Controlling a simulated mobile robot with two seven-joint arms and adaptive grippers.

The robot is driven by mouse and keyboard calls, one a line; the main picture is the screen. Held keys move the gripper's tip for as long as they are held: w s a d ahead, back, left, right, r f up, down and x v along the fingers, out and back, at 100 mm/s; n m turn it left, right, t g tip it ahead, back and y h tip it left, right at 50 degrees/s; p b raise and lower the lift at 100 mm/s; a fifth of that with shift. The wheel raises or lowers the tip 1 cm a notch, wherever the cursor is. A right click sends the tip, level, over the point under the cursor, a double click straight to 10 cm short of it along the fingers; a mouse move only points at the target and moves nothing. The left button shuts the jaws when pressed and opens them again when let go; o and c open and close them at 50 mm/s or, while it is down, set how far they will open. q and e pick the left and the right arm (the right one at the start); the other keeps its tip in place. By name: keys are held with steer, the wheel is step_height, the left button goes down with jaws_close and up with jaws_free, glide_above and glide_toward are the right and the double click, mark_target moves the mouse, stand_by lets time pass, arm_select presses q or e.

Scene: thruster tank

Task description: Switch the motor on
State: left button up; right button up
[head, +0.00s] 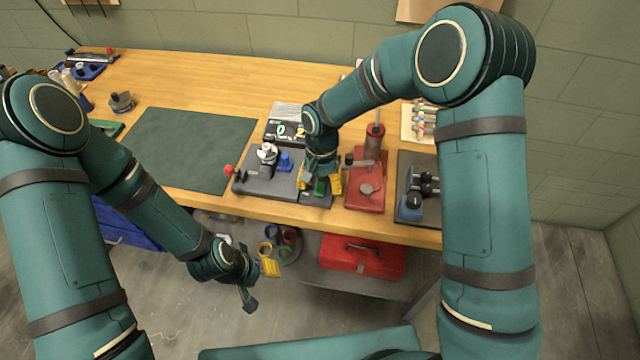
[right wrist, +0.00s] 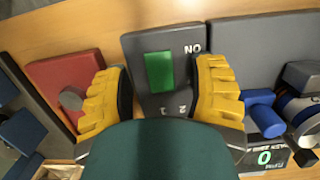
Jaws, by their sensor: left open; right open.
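The switch box (right wrist: 183,40) is dark grey, with a green rocker (right wrist: 158,72) and the letters ON beside it. In the head view the green rocker (head: 320,187) shows at the bench's front edge. My right gripper (head: 319,180) is over the box, open. In the right wrist view its yellow fingers stand either side of the rocker, with nothing between them; contact cannot be told. The motor rig (head: 267,154), with silver and blue parts on a grey base, is left of the box. My left gripper (head: 259,283) is open and empty, below and in front of the bench.
A black display box (head: 285,128) with lit digits stands behind the rig. A red press-like tool (head: 366,190) is close on the right of the switch box, and a dark tray (head: 418,160) lies beyond. A green mat (head: 190,150) lies clear on the left.

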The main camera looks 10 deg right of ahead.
mark_target(321, 183)
step_height(321, 183, up, 12)
steer(key=w, duration=0.1)
steer(key=shift+w+d, duration=0.2)
steer(key=shift+w, duration=0.05)
steer(key=shift+f, duration=0.15)
stand_by(0.4)
